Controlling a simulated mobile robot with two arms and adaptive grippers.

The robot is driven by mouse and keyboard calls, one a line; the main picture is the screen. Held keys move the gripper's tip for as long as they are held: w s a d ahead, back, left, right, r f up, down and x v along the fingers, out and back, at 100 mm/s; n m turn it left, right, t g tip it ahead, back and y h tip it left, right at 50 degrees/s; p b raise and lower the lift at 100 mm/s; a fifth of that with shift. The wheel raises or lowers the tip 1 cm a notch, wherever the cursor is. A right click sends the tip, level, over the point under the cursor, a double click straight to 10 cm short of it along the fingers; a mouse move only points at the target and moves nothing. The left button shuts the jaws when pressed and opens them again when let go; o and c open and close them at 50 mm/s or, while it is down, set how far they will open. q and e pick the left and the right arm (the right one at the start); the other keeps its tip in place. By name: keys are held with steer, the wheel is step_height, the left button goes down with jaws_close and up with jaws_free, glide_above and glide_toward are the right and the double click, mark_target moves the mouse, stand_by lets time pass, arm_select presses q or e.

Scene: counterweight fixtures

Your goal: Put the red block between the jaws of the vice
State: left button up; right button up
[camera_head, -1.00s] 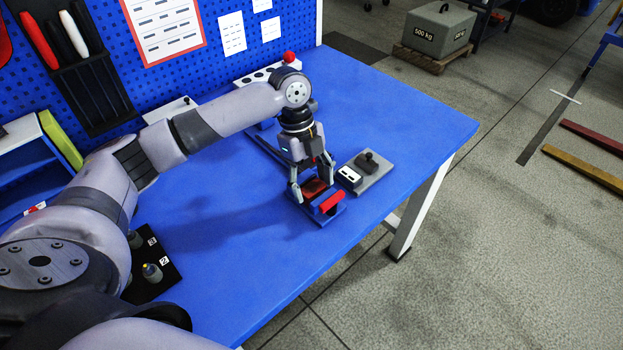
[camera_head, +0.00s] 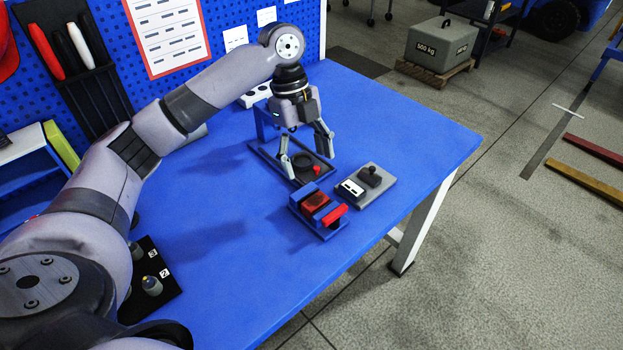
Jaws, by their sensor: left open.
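The blue vice (camera_head: 325,233) stands near the right front of the blue table. The red block (camera_head: 314,200) sits between its two blue jaws, with its dark red top showing. The vice also has a bright red bar (camera_head: 335,214) on its front side. My left gripper (camera_head: 308,163) is open and empty, apart from the block and behind the vice, with its fingers spread and pointing down. My right gripper is not in view.
A dark fixture (camera_head: 262,157) with a round part and small red knob lies below my left gripper. A grey plate (camera_head: 378,188) with a black knob is right of the vice. A black numbered holder (camera_head: 165,284) stands at lower left. The table's right side is clear.

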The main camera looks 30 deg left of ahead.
arm_select(q)
steer(key=shift+v, duration=1.55)
